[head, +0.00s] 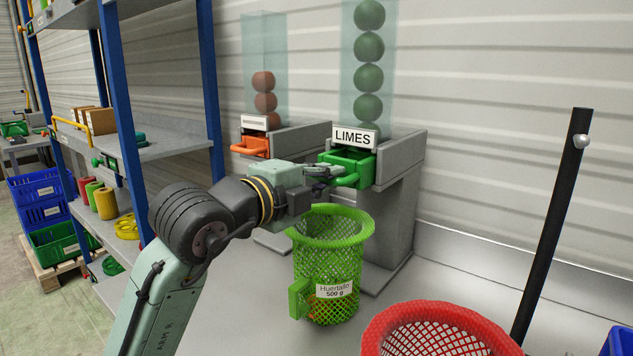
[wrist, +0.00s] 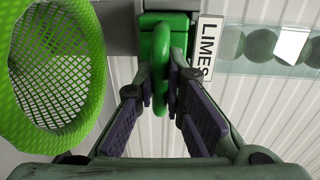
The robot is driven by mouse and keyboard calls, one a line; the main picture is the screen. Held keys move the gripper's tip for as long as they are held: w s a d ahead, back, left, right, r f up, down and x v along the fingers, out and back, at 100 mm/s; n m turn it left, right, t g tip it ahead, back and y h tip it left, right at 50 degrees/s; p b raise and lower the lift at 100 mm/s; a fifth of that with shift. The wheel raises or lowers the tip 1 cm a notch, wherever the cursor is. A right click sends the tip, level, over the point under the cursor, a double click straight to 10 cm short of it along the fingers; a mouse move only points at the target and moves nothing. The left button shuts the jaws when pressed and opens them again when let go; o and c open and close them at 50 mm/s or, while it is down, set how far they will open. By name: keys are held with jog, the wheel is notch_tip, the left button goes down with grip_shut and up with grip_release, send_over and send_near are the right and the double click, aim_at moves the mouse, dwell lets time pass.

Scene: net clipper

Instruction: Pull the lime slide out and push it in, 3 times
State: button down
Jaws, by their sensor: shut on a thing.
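The green lime slide (head: 360,160) sits under the LIMES sign (head: 354,138) at the front of the lime dispenser. Its looped green handle (wrist: 161,72) points toward me. My gripper (head: 338,173) is shut on this handle; in the wrist view my fingertips (wrist: 173,80) stand on either side of its bar. The slide projects from the dispenser front, but I cannot tell exactly how far it is out. Several limes (head: 368,76) are stacked in the clear tube above.
A green mesh basket (head: 330,232) stands just below the slide, close under my gripper. A red mesh basket (head: 430,318) is at the front right. A second dispenser with an orange slide (head: 250,146) is to the left. A black pole (head: 553,225) stands at the right.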

jog(key=shift+x, duration=2.1)
jog(key=shift+a+r, duration=0.1)
jog(key=shift+s, duration=0.1)
jog(key=shift+f+b+v, duration=0.15)
jog(key=shift+b+v, duration=0.3)
jog(key=shift+v, duration=2.15)
jog(key=shift+f+b+v, duration=0.15)
jog(key=shift+b+v, duration=0.25)
jog(key=shift+v, duration=2.15)
jog(key=shift+a+r, duration=0.1)
jog(key=x, duration=1)
jog(key=shift+w+r, duration=0.25)
jog(key=shift+r, duration=0.05)
jog(key=shift+s, duration=0.1)
